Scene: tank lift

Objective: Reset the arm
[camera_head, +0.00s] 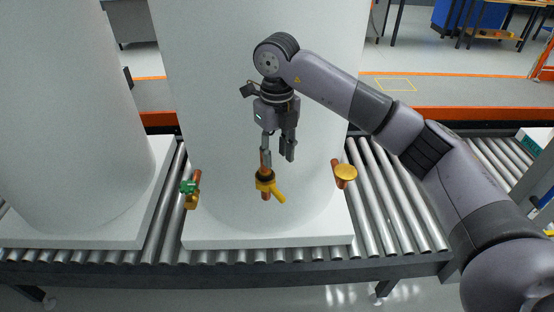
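My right arm (330,85) comes in from the right and bends down at the wrist in front of the middle white tank (215,70). My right gripper (278,158) points down, with its two fingers apart and nothing seen between them. Its left finger overlaps the top of a copper pipe with a yellow-handled valve (266,184); I cannot tell whether they touch. My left arm and gripper are not in view.
A green-topped fitting (189,188) and a round brass-capped fitting (345,173) stick out from the same tank. Another white tank (65,110) stands at left. Both tanks stand on white bases on a roller conveyor (385,215). Tables and a blue cabinet (455,18) are behind.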

